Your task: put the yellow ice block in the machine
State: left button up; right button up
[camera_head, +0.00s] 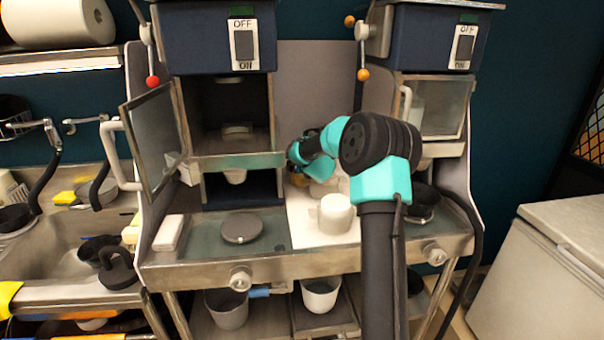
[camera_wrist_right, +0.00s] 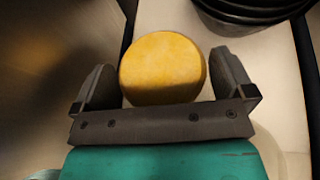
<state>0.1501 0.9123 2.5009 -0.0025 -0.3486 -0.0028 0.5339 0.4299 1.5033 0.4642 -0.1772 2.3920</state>
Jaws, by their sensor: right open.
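The yellow ice block (camera_wrist_right: 163,66) is a round, yellow-orange cylinder in the right wrist view. My right gripper (camera_wrist_right: 163,60) is open, with one finger on each side of the block. A gap shows on the left side; the right finger is very close to the block, and I cannot tell if it touches. In the head view my right arm reaches to the white board (camera_head: 305,238), and its gripper and the block are mostly hidden. The left machine (camera_head: 225,35) has its glass door (camera_head: 157,140) swung open and an empty-looking chamber. My left gripper is not in view.
A second machine (camera_head: 435,40) with its glass door shut stands at the right. A white cylinder (camera_head: 336,214) stands on the board near my arm. Dark stacked bowls (camera_wrist_right: 255,12) are close behind the block at the right. A sink (camera_head: 60,240) lies at the left.

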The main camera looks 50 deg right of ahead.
jog(key=c, duration=1)
jog(key=shift+r, duration=0.1)
jog(key=shift+c, duration=0.2)
